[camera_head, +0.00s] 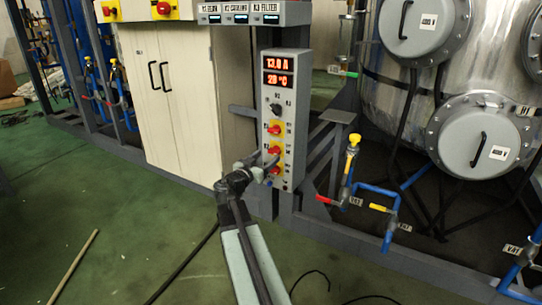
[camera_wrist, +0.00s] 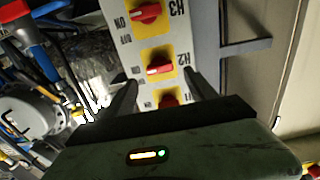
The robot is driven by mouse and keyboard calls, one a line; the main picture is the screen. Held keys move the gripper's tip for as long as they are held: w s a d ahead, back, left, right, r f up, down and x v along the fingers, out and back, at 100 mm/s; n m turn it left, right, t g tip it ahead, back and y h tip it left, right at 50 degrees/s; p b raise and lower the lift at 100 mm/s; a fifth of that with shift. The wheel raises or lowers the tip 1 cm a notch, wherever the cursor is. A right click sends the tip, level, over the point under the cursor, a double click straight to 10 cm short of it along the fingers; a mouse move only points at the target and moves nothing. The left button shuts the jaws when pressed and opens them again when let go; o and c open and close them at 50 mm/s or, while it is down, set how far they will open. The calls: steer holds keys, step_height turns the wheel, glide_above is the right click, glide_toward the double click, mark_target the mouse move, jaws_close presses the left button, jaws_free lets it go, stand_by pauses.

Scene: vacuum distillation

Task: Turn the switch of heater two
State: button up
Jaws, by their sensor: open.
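Heater two's switch is a red knob on a yellow plate marked H2 (camera_wrist: 158,66), in the middle of the wrist view; the lettering is upside down there. Its pale mark points to the left of the picture. It also shows as the middle red knob (camera_head: 275,150) on the grey control panel (camera_head: 295,105) in the head view. My gripper (camera_wrist: 160,80) is open and empty, with its dark fingers on either side of the knob column in the wrist view. In the head view my gripper (camera_head: 268,164) is close in front of the panel's lower part. Contact cannot be told.
The H3 knob (camera_wrist: 147,13) is above H2 in the wrist view. The H1 knob (camera_wrist: 168,99) is below, partly hidden by my gripper body. A beige cabinet (camera_head: 185,100) stands left of the panel. Blue pipes with a yellow valve (camera_head: 353,141) are to the right.

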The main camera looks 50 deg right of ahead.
mark_target(272, 152)
steer(key=x, duration=0.5)
steer(key=c, duration=1.4)
steer(key=shift+a, duration=0.1)
steer(key=shift+n, duration=0.3)
steer(key=n, duration=0.3)
steer(key=shift+n, duration=0.3)
steer(key=n, duration=0.4)
steer(key=shift+w+n, duration=0.15)
steer(key=shift+n, duration=0.15)
steer(key=n, duration=0.4)
steer(key=shift+f, duration=0.1)
steer(key=shift+n, duration=2.5)
